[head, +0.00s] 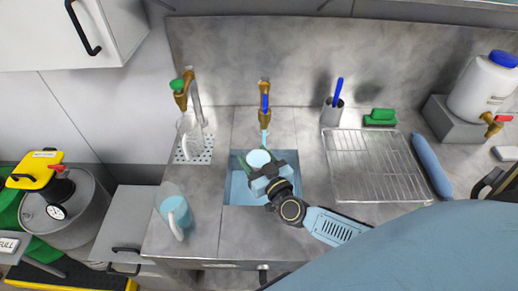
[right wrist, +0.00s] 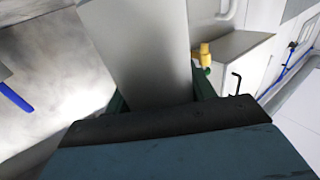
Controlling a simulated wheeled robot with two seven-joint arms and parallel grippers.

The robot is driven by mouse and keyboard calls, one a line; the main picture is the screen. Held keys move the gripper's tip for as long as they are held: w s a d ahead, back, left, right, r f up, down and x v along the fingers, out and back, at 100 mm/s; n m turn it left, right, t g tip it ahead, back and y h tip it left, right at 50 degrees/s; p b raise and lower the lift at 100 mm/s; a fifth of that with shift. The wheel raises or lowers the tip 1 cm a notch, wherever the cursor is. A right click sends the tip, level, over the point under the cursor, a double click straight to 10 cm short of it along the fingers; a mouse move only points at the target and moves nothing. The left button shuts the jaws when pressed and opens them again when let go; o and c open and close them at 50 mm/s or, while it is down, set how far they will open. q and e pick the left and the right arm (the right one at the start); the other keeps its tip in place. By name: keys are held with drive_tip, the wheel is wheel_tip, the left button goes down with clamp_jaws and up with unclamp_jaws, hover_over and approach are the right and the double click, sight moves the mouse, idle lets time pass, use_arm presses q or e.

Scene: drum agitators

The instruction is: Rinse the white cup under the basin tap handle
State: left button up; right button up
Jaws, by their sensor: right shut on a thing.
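The white cup (head: 258,158) is over the blue-lined sink basin (head: 237,190), below the brass basin tap with a blue handle (head: 264,97). A pale blue stream runs from the spout toward the cup's mouth. My right gripper (head: 268,172) is shut on the cup and partly hides it from the front. In the right wrist view, a pale grey surface, seemingly the cup's side (right wrist: 140,50), fills the gap between the dark green fingers. My left gripper is not in view.
A second tap with a green handle (head: 177,85) stands left, above a clear glass vessel (head: 189,135). A jug of blue liquid (head: 174,212) stands at the counter's front left. A wire drying rack (head: 378,165) lies right of the basin, with a green brush (head: 381,117) behind.

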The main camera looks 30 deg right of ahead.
drive_tip(key=shift+r, duration=0.1)
drive_tip(key=s+a+r+p, duration=0.2)
drive_tip(key=s+r+p, duration=0.2)
drive_tip(key=shift+a+p, duration=0.35)
idle(0.5)
idle(0.5)
